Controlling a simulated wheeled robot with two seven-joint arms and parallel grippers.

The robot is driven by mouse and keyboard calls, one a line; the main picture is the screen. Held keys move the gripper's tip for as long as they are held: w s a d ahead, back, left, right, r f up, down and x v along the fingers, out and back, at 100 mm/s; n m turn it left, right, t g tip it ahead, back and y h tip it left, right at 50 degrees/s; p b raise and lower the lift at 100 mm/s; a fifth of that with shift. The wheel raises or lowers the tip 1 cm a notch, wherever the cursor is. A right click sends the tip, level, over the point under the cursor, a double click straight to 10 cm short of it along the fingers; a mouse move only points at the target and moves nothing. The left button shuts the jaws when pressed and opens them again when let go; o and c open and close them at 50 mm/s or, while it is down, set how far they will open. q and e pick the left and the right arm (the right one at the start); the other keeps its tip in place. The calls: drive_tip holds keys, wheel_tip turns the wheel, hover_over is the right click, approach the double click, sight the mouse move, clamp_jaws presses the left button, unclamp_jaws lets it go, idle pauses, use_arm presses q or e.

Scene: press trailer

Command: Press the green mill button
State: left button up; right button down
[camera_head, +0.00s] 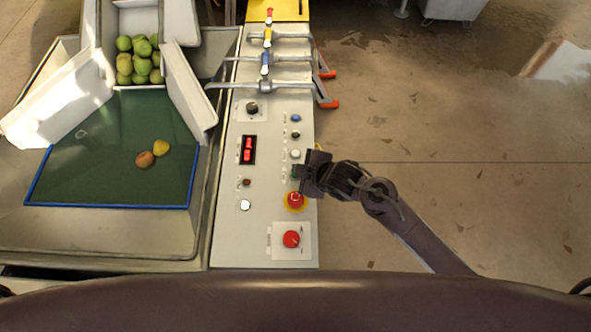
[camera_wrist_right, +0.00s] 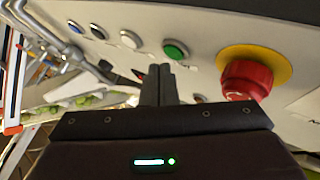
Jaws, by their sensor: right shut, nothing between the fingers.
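The green mill button (camera_wrist_right: 176,50) shows in the right wrist view as a round green cap in a pale ring on the panel. In the head view my right gripper (camera_head: 302,173) reaches in from the right over the panel and covers most of the button. The gripper's fingers (camera_wrist_right: 158,72) are shut and empty, and their tips appear just beside and below the green cap in the right wrist view. I cannot tell whether they touch it. My left gripper is not in view.
A red emergency stop (camera_head: 294,200) on a yellow ring sits close to the gripper, with a red rotary knob (camera_head: 291,239) below it. White (camera_head: 295,154), black and blue buttons line up above. A fruit tray (camera_head: 110,207) lies left.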

drive_tip(key=shift+r, duration=0.1)
wheel_tip(320, 180, up, 5)
drive_tip(key=p, duration=0.4)
drive_tip(key=shift+p, duration=0.4)
idle(0.7)
